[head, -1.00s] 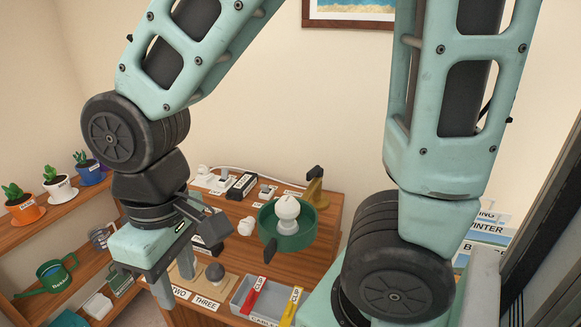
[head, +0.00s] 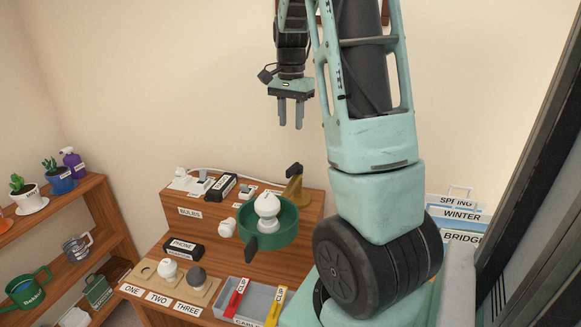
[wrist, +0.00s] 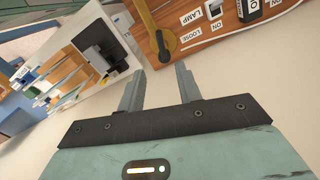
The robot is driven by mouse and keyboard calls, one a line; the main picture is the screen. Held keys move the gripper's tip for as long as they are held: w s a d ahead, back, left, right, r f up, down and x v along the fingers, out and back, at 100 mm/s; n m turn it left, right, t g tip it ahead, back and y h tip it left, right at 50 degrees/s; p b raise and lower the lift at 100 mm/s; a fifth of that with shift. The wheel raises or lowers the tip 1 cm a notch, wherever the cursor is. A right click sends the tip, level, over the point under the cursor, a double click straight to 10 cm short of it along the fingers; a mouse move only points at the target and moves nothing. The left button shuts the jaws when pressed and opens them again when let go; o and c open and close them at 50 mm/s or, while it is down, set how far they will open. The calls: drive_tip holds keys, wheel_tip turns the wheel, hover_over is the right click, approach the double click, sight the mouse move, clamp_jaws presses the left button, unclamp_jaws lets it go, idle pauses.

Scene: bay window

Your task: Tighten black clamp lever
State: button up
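A lamp with a green bowl-shaped shade (head: 283,229) and a white bulb (head: 267,208) stands on the wooden cabinet. Behind it is a brass bracket (head: 294,189) with a black clamp lever (head: 293,169) at its top. In the wrist view the brass arm (wrist: 147,18) and the black lever (wrist: 163,48) appear just beyond my fingertips, by labels reading LAMP, LOOSE and ON. A second black handle (head: 251,244) sits at the shade's front. My gripper (head: 291,122) is open and empty, pointing down above the lamp; it also shows in the wrist view (wrist: 160,82). It touches nothing.
The cabinet top (head: 232,207) holds switches, a black box (head: 221,187) and labels. Lower are a bulb holder board (head: 168,284), a phone box (head: 183,249) and a grey tray (head: 258,297) with red and yellow clips. Potted plants stand on the left shelf (head: 60,215).

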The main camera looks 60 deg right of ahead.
sight(291, 168)
wheel_tip(291, 168, down, 15)
drive_tip(key=shift+r+p, duration=0.1)
drive_tip(key=shift+p, duration=0.8)
clamp_jaws()
